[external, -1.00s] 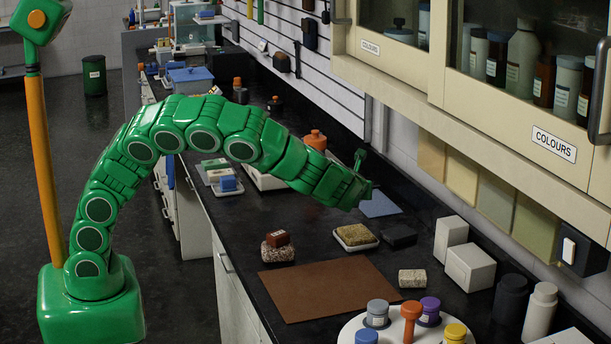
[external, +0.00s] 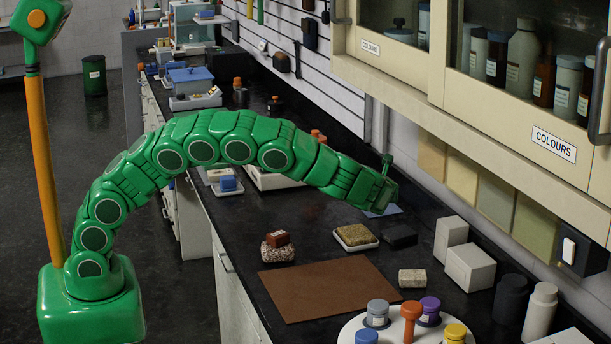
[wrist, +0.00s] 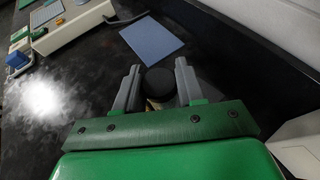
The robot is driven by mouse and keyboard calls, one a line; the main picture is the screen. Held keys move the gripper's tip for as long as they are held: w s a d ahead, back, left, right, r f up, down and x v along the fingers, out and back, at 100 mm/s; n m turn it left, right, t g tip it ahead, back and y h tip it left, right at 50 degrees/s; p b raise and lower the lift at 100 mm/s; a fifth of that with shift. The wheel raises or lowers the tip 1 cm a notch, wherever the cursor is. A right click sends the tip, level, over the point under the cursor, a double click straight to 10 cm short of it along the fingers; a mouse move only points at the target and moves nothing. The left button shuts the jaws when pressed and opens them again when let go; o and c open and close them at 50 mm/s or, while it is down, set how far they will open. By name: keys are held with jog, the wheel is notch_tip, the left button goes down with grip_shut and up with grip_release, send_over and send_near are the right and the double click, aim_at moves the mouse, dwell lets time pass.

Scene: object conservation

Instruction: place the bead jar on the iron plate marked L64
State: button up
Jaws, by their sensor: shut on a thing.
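My gripper (external: 386,192) is over the black bench, towards the wall side. In the wrist view its two grey fingers (wrist: 158,74) are closed on a round thing with a black lid (wrist: 159,83), which seems to be the bead jar. A small yellowish part of its body shows below the lid; the rest is hidden. In the external view the jar cannot be made out at my gripper. I can read no L64 mark, so I cannot tell which thing is the iron plate.
A blue sheet (wrist: 152,40) lies just ahead of my gripper. A sponge-like block in a white dish (external: 356,237), a black block (external: 400,236), white boxes (external: 470,267) and a brown mat (external: 325,301) are nearby. A round white tray (external: 341,336) holds coloured-lidded jars. Cream cabinets (external: 480,110) overhang the bench.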

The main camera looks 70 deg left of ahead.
send_over(400, 232)
jog(key=shift+a+f, duration=0.15)
jog(key=shift+f, duration=1.5)
jog(key=shift+a+f, duration=0.1)
jog(key=shift+f, duration=1.55)
jog(key=shift+w+f, duration=0.1)
jog(key=shift+f, duration=1.4)
jog(key=shift+f, duration=0.2)
jog(key=o, duration=1)
jog(key=shift+o, duration=0.2)
jog(key=shift+r, duration=0.1)
jog(key=shift+d+r, duration=0.15)
jog(key=v, duration=1.1)
jog(key=shift+s+d, duration=0.25)
jog(key=shift+s, duration=0.05)
